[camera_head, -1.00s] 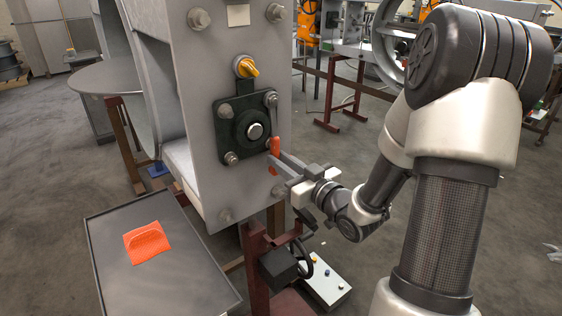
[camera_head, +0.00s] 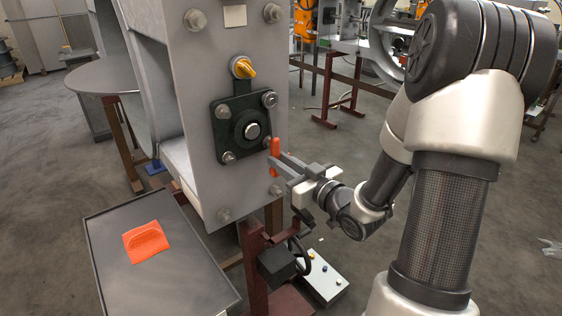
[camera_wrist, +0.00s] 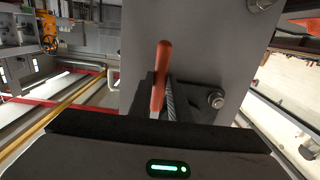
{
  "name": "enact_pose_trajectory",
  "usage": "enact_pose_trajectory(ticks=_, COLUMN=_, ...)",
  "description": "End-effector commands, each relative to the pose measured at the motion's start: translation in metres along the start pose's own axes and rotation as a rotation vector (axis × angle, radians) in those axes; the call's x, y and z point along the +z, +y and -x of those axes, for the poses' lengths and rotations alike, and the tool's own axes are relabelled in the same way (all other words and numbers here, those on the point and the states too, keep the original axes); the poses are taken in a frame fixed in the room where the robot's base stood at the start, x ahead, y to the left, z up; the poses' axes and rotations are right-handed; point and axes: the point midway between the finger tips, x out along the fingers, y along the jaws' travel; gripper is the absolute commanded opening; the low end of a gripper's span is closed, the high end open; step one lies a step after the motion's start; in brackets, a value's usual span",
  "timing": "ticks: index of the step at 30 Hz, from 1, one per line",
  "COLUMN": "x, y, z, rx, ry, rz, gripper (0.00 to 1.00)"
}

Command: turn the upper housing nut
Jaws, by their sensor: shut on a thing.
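The dark green housing (camera_head: 238,125) is bolted to the grey upright plate, with nuts at its corners. The upper right nut (camera_head: 269,99) shows in the head view, above the orange handle (camera_head: 275,147) of a tool. My gripper (camera_head: 276,163) is shut on this handle, low and to the right of the housing, close to the plate. In the wrist view the handle (camera_wrist: 160,75) stands nearly upright between the fingers, slightly tilted. The tool's head cannot be made out. A nut (camera_wrist: 216,99) on the plate shows beside the fingers.
A control box (camera_head: 322,280) and a dark red stand (camera_head: 254,265) are below my gripper. Open floor lies to the right.

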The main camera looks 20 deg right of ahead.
Motion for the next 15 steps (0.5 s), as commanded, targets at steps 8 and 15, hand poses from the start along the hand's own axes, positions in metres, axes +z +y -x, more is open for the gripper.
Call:
enact_pose_trajectory(ticks=8, x=-0.0007, y=-0.0002, z=0.0049, rx=-0.001, ry=0.002, rz=0.002, gripper=0.00)
enact_pose_trajectory(ticks=15, x=-0.0002, y=-0.0001, z=0.0068, rx=-0.001, ry=0.003, rz=0.003, gripper=0.00)
